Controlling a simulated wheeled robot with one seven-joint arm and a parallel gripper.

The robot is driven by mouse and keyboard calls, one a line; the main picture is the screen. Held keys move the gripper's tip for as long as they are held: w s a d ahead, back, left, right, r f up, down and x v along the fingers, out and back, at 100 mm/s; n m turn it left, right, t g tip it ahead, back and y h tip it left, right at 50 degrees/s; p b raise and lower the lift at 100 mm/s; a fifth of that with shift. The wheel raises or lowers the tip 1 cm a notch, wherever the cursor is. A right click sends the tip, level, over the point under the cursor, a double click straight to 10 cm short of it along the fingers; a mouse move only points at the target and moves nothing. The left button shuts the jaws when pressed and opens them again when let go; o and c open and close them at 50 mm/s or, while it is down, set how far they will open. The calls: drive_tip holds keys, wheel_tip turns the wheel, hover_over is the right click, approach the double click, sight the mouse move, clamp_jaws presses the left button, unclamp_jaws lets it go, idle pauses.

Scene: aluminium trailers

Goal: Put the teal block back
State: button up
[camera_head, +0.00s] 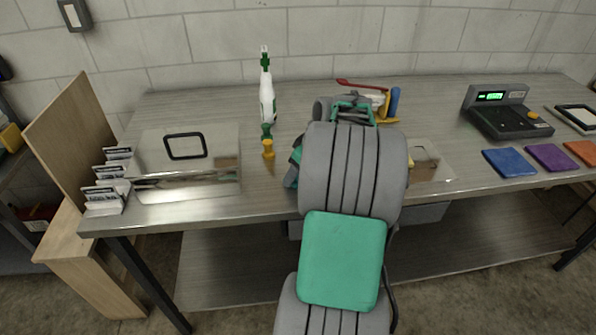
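I cannot pick out the teal block for sure in the head view. My grey arm with its green cover rises from the bottom centre and reaches over the middle of the table (225,205), hiding what lies behind it. Green-teal parts show around the arm's far end, but I cannot tell whether any of them is the block. My gripper's fingers are hidden behind the arm. A black square outline (186,146) lies on a shiny plate (150,160) at the left. A pale plate (435,165) shows partly right of my arm.
A spray bottle (267,100) stands left of my arm, with a small yellow-and-green item (267,150) in front. Blue (509,162), purple (551,157) and orange (581,151) pads lie right, before a scale (505,117). Card holders (105,198) line the left edge beside a wooden board (70,135).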

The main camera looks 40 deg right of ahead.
drive_tip(key=o, duration=0.4)
drive_tip(key=shift+s+d+r, duration=0.1)
drive_tip(key=shift+r, duration=0.4)
drive_tip(key=a+v, duration=0.1)
drive_tip(key=v, duration=1)
drive_tip(key=w+a+f+m, duration=0.1)
drive_tip(key=w+a, duration=0.2)
drive_tip(key=a, duration=1.7)
drive_tip(key=shift+m+g+h, duration=0.4)
drive_tip(key=shift+m+g, duration=0.1)
drive_tip(key=shift+g, duration=0.1)
drive_tip(key=s+a+f, duration=0.2)
drive_tip(key=s+a, duration=0.1)
drive_tip(key=s+a+f, duration=0.1)
drive_tip(key=s+a, duration=0.2)
drive_tip(key=a, duration=0.1)
drive_tip(key=s+a+f, duration=0.2)
drive_tip(key=s+a, duration=0.1)
drive_tip(key=a, duration=0.1)
drive_tip(key=shift+a+f+p, duration=0.1)
drive_tip(key=shift+f+p, duration=0.25)
drive_tip(key=shift+p, duration=0.05)
